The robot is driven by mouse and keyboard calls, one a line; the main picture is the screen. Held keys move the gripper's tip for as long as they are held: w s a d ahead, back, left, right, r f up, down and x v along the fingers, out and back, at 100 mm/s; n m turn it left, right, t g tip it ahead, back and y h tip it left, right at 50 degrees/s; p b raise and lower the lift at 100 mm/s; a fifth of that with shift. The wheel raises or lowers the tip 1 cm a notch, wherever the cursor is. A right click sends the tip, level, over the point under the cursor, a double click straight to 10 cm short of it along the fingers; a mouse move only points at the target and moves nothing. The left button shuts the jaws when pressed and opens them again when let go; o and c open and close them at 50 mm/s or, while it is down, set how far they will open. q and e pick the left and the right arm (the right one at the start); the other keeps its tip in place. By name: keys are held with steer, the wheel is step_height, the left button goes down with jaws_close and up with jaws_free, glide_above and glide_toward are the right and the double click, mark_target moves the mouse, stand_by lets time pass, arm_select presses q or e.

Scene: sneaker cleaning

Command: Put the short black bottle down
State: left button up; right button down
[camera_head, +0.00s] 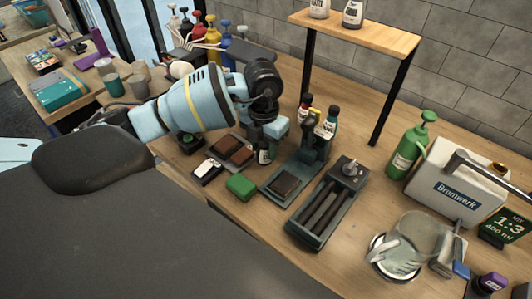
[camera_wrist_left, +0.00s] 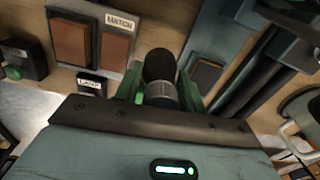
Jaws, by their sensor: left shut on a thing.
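The short black bottle (camera_head: 263,153) shows below my left gripper (camera_head: 265,138) in the head view, upright, with a pale label. In the left wrist view the bottle (camera_wrist_left: 160,68) has a dark rounded top and sits between the green fingers of my left gripper (camera_wrist_left: 160,97). The gripper is shut on it. The bottle is just over or on the wooden bench (camera_head: 245,218); I cannot tell whether its base touches. My wrist hides part of the area behind it. My right gripper is not in view.
Brown pads (camera_head: 241,155) and a green block (camera_head: 240,186) lie left of and in front of the bottle. A dark stand (camera_head: 284,184) and a roller tray (camera_head: 328,205) are to the right. A wooden shelf (camera_head: 365,32) stands behind. Bare bench shows in front.

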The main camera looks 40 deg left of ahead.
mark_target(266, 155)
arm_select(q)
steer(key=shift+w, duration=0.1)
steer(key=shift+w, duration=0.25)
step_height(266, 155, down, 3)
steer(key=shift+f, duration=0.2)
steer(key=shift+f, duration=0.1)
steer(key=shift+f, duration=0.1)
steer(key=o, duration=1)
